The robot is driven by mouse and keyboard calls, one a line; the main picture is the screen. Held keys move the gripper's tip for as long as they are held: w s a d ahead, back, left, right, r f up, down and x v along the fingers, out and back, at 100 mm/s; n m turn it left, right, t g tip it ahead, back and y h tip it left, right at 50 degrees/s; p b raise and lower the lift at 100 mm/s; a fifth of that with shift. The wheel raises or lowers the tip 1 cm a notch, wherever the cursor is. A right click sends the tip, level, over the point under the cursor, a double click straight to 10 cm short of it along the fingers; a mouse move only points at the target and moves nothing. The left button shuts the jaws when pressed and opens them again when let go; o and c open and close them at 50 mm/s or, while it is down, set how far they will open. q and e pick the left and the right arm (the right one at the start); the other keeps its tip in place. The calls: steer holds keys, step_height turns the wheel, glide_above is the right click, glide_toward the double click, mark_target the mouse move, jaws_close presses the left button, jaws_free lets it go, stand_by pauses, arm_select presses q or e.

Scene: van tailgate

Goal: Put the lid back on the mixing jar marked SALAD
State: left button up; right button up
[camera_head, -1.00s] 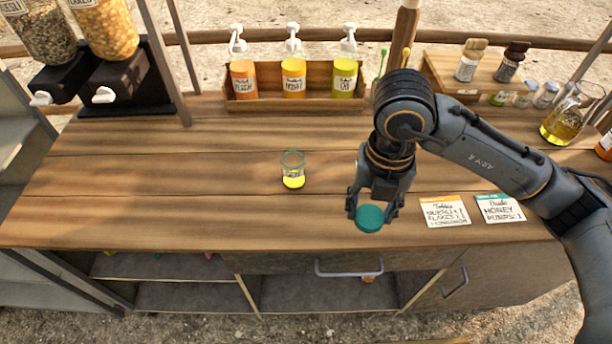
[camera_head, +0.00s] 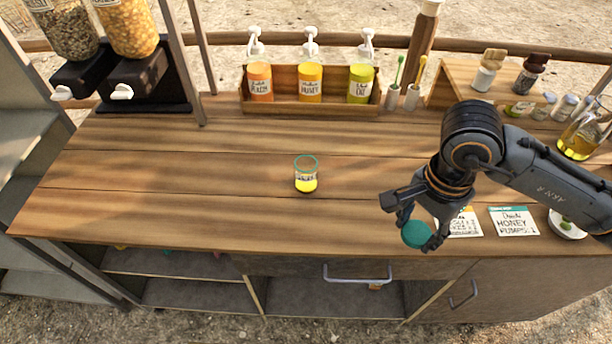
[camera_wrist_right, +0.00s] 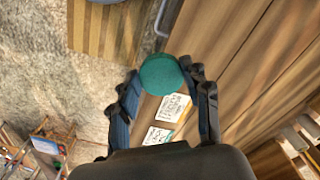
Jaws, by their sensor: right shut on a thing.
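The jar (camera_head: 306,178) is small and clear with a green rim. It stands upright and open near the middle of the counter with yellow liquid in its bottom; its label is too small to read. My right gripper (camera_head: 418,236) is shut on a round teal lid (camera_head: 415,234), to the right of the jar and nearer the counter's front edge. In the right wrist view the lid (camera_wrist_right: 161,75) sits between the two fingertips. The lid is apart from the jar. My left gripper is not in view.
Two cards (camera_head: 514,221) lie on the counter, one partly behind my right gripper. A wooden rack (camera_head: 312,107) with several pump bottles stands at the back. Dispensers (camera_head: 135,75) stand at the back left. The counter (camera_head: 180,200) around the jar is clear.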

steer(key=n, duration=0.2)
steer(key=d+n, duration=0.1)
steer(key=n, duration=0.1)
steer(key=shift+s+d+f+n, duration=0.1)
steer(key=shift+s+f+n, duration=0.05)
steer(key=shift+n, duration=0.25)
steer(key=n, duration=0.2)
steer(key=d+n, duration=0.1)
steer(key=n, duration=0.2)
steer(key=shift+s+f, duration=0.1)
steer(key=shift+s, duration=0.1)
